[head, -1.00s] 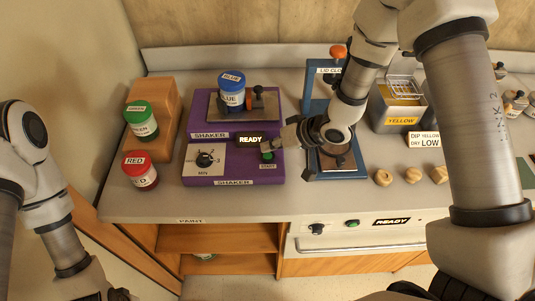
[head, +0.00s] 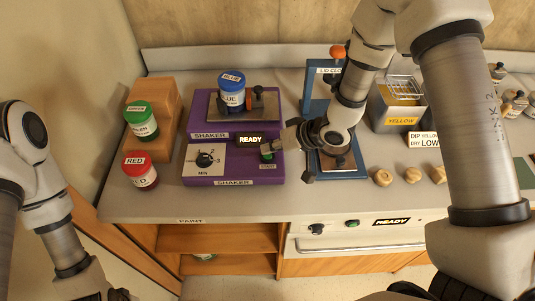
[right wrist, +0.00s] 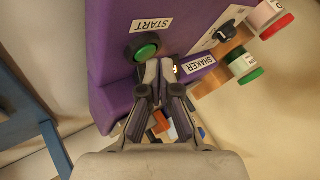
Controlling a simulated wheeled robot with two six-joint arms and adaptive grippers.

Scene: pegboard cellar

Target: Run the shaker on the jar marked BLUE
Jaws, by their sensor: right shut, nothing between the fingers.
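The shaker's display (head: 250,140) reads READY. Its MIN dial (head: 204,159) is on the front panel. The green START button (right wrist: 146,50) shows in the right wrist view. My right gripper (head: 268,150) is shut and empty, its fingertips (right wrist: 160,64) right by the button; I cannot tell if they touch it. My left gripper (head: 108,294) is partly in view at the bottom left, its fingers not clear.
Jars marked GREEN (head: 141,122) and RED (head: 139,170) stand left of the shaker near a wooden stepped block (head: 162,100). A blue lid-closing press (head: 345,172) stands right of it, partly behind my right arm. A YELLOW dip tank (head: 400,122) and wooden knobs (head: 383,178) are further right.

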